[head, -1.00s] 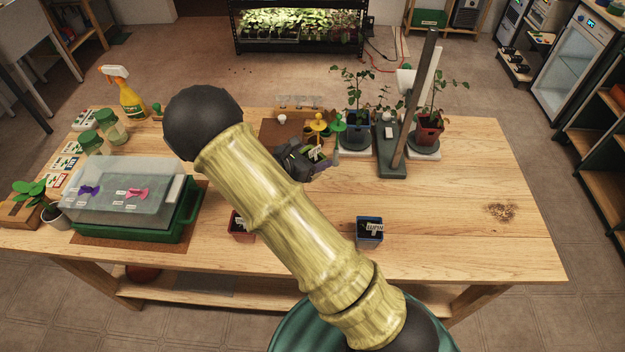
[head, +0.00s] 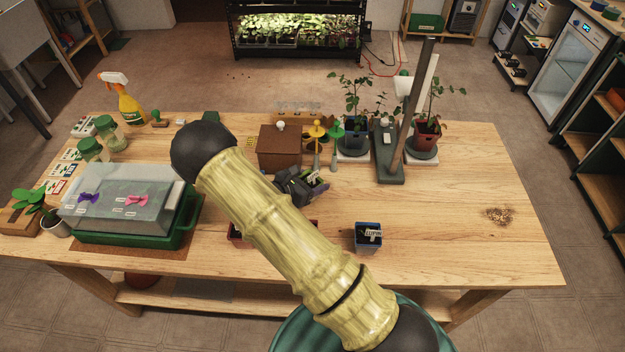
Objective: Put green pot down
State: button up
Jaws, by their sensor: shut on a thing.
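My gripper (head: 306,189) is over the middle of the wooden table, to the right of my arm's large pale link. It is shut on the green pot (head: 322,185), of which only a small green edge and a white label show beside the dark jaws. The rest of the pot is hidden by the gripper. I cannot tell whether its base touches the table (head: 440,235).
A blue pot (head: 368,242) stands in front to the right. A red pot (head: 236,232) is partly behind my arm. A brown box (head: 280,150) with yellow and green tools stands behind the gripper. A green tray (head: 140,238) is left. The table's right side is mostly clear.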

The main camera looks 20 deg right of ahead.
jog(key=o, duration=1.1)
jog(key=shift+f, duration=0.1)
jog(key=shift+c, duration=0.2)
jog(key=shift+r, duration=0.25)
jog(key=shift+s+a, duration=0.15)
jog(key=shift+a, duration=0.25)
jog(key=b+v, duration=0.1)
jog(key=v, duration=1)
jog(key=shift+b, duration=0.4)
jog(key=shift+s, duration=0.1)
